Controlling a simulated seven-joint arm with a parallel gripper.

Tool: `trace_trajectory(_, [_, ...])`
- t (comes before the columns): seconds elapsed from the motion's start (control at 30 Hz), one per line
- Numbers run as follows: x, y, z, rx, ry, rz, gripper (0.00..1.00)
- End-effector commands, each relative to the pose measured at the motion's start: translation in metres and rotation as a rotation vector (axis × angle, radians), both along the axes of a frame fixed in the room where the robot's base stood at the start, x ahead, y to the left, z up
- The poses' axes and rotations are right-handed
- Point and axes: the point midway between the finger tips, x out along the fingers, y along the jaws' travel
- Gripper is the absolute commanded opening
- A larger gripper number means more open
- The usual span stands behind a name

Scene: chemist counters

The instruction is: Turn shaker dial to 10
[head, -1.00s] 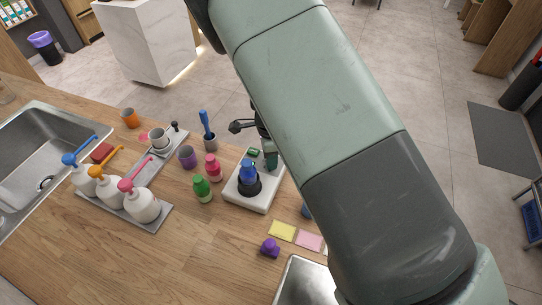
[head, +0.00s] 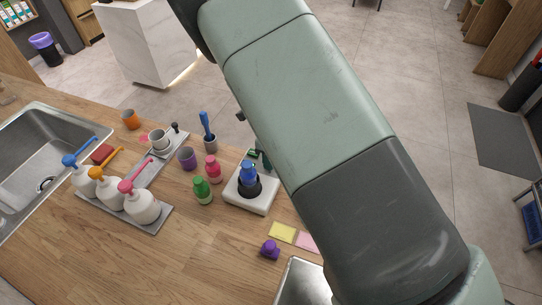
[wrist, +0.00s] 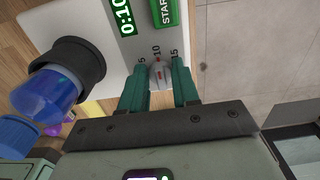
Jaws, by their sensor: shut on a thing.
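The white shaker (head: 262,206) stands on the wooden counter, with a blue-capped bottle (head: 248,172) upright in its black holder. In the wrist view the shaker's face (wrist: 97,25) shows a green display (wrist: 124,17) reading 0:10, a green START button (wrist: 162,12) and a small grey dial (wrist: 159,76) with marks 5, 10 and 15. The dial's red pointer mark faces about the 10. My gripper (wrist: 160,84) has its teal fingers on either side of the dial, shut on it. In the head view my arm hides most of the gripper.
Green (head: 202,191) and pink (head: 212,169) bottles stand just left of the shaker, with a purple cup (head: 187,158) beyond. Pump bottles (head: 141,204) stand on a grey tray farther left. A purple-capped item (head: 270,249) and yellow notes (head: 282,232) lie in front.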

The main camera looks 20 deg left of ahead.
Motion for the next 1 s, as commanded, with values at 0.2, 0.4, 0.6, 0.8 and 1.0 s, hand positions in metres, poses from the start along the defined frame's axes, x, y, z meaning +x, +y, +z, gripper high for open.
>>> trace_trajectory(0.2, [0.0,0.0,0.0,0.0,0.0,-0.003,0.0])
trace_trajectory(0.4, [0.0,0.0,0.001,0.0,0.0,-0.002,0.37])
trace_trajectory(0.6, [0.0,0.0,0.0,0.0,0.0,-0.002,0.54])
trace_trajectory(0.8, [0.0,0.0,0.001,0.0,0.0,-0.002,0.54])
trace_trajectory(1.0, [0.001,0.001,0.023,0.003,-0.004,-0.001,0.54])
